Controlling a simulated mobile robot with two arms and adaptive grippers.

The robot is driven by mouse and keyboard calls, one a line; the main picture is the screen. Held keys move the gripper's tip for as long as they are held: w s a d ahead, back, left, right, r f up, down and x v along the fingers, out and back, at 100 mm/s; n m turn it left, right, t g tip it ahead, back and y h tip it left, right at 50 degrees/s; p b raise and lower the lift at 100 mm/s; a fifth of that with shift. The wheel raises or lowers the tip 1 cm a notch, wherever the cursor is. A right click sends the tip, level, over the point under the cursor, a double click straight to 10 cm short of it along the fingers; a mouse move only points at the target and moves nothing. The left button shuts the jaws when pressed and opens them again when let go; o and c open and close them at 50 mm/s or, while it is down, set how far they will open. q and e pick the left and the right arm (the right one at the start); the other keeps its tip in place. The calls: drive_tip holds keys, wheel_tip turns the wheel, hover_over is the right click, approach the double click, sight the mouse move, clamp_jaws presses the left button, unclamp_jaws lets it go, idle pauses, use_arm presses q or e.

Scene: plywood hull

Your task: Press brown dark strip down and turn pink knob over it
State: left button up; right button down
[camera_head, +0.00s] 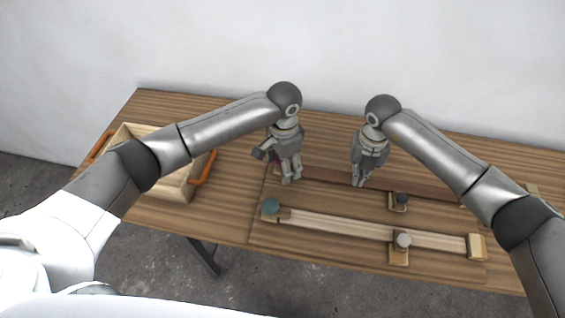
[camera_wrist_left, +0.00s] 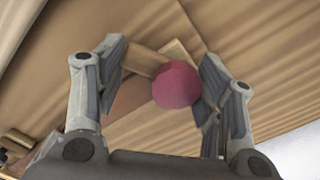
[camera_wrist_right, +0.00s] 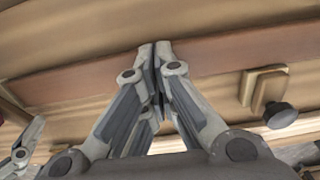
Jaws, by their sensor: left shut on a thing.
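The pink knob (camera_wrist_left: 175,87) sits between the fingers of my left gripper (camera_head: 290,180), which is shut on it. In the head view the knob is mostly hidden by that gripper. Small wooden blocks (camera_wrist_left: 148,61) lie beside the knob. The dark brown strip (camera_head: 415,189) runs along the board, and its left end (camera_wrist_left: 132,97) reaches close to the knob in the left wrist view. My right gripper (camera_head: 360,184) is shut, pointing down with its fingertips together at the strip (camera_wrist_right: 80,84). I cannot tell how hard they touch it.
In front, a pale strip (camera_head: 340,225) lies with a teal knob (camera_head: 270,205) at its left end and a grey knob (camera_head: 403,241) along it. A black knob (camera_head: 401,198) stands beside the dark strip. A wooden box (camera_head: 172,187) with orange handles stands at left.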

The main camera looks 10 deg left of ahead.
drive_tip(key=shift+d+f, duration=0.1)
use_arm(q)
drive_tip(key=shift+w+d+r+n, duration=0.1)
drive_tip(key=shift+w+n, duration=0.1)
drive_tip(key=shift+n, duration=1.2)
drive_tip(key=shift+d+n, duration=0.15)
drive_tip(key=shift+n, duration=0.85)
drive_tip(key=shift+w+n, duration=0.1)
drive_tip(key=shift+n, duration=0.3)
drive_tip(key=shift+w+n, duration=0.15)
drive_tip(key=shift+n, duration=1.25)
